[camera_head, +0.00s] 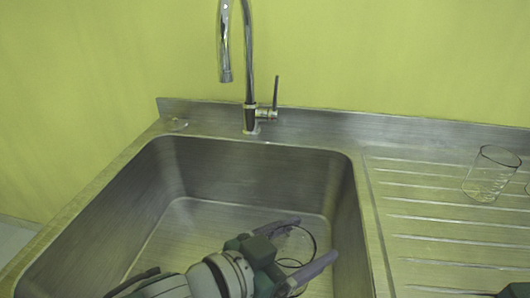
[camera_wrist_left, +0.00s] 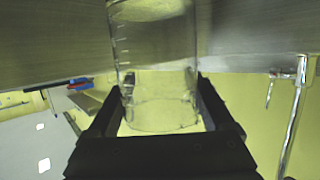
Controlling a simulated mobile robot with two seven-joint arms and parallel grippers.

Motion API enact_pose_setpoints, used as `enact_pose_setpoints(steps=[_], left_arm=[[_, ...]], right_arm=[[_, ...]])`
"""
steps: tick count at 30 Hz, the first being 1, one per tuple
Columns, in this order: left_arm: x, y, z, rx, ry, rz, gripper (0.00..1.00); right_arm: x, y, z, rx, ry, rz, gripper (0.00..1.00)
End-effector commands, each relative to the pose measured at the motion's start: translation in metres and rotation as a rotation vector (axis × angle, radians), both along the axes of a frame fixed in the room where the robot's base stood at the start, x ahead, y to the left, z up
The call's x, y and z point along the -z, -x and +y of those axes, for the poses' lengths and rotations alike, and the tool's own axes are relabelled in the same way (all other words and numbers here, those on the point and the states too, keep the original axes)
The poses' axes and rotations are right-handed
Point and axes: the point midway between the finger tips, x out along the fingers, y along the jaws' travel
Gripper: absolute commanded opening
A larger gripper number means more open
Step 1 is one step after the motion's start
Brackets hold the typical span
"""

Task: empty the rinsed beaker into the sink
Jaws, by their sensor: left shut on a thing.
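The beaker (camera_wrist_left: 155,55) is clear glass with white graduation marks. In the head view its outline (camera_head: 300,246) is faint between the fingers of my left gripper (camera_head: 307,243). The gripper is low inside the steel sink basin (camera_head: 240,170), near its front right part. In the left wrist view my left gripper (camera_wrist_left: 160,112) is shut around the beaker's sides. I cannot tell the beaker's exact tilt, and I make out no liquid in it. My right gripper's fingers do not show.
A chrome tap (camera_head: 249,70) stands behind the basin, its spout over the back edge. Another clear glass vessel (camera_head: 490,174) stands on the ribbed drainboard (camera_head: 430,222) at right. The basin's left part is free.

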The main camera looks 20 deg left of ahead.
Motion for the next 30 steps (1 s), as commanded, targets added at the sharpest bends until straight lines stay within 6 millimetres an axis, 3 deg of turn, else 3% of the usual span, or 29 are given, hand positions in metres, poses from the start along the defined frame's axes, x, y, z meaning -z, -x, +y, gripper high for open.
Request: enact_pose_setpoints(steps=[17,30], left_arm=[[0.004,0.002,0.002,0.009,0.031,-0.012,0.27],[-0.007,0.008,0.021,0.01,0.243,-0.078,0.27]], right_arm=[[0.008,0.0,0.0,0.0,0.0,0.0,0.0],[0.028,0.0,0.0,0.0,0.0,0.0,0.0]])
